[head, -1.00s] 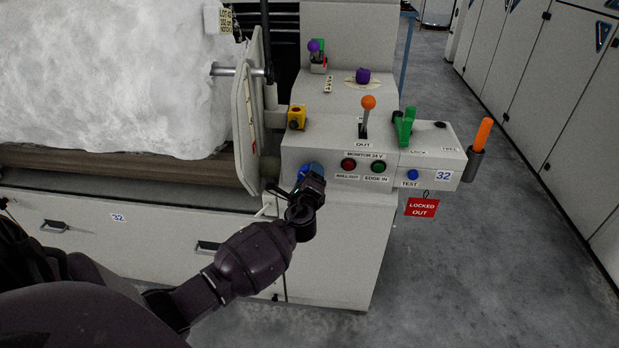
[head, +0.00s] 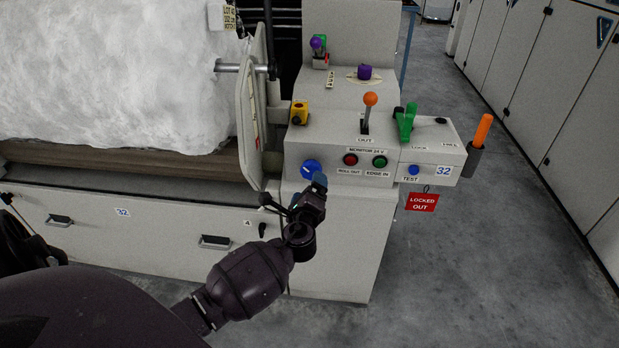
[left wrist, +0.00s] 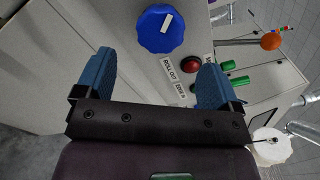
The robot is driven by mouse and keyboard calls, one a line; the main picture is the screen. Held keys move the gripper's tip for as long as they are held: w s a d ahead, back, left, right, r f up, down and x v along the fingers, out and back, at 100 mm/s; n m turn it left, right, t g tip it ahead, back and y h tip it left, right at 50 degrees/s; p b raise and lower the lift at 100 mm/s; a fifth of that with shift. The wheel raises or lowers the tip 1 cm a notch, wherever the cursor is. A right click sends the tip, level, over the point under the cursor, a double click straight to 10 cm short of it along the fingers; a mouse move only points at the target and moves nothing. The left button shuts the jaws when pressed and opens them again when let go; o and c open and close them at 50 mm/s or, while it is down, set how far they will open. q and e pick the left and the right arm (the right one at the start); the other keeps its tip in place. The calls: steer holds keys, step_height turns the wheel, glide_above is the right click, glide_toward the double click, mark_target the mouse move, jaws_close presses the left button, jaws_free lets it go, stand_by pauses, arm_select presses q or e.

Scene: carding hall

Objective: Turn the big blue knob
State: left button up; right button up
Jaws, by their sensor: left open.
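The big blue knob (head: 311,169) is on the front face of the grey control box, left of the red and green buttons. In the left wrist view the knob (left wrist: 161,29) has a scalloped edge and a white pointer mark. My left gripper (head: 309,188) is just below the knob in the head view, apart from it. In the left wrist view its two blue fingers (left wrist: 156,84) are spread wide with nothing between them, and the knob lies beyond their tips. My right gripper is not in view.
Close by are a red button (head: 350,159), a green button (head: 380,162), an orange-topped lever (head: 370,100), a green lever (head: 405,122) and a yellow switch box (head: 299,112). A red tag (head: 422,202) hangs below. A hinged panel (head: 249,120) stands left of the knob. Floor at right is clear.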

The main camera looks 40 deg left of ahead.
arm_select(q)
steer(key=v, duration=0.3)
steer(key=shift+s+d, duration=0.25)
steer(key=shift+s, duration=0.05)
stand_by(0.3)
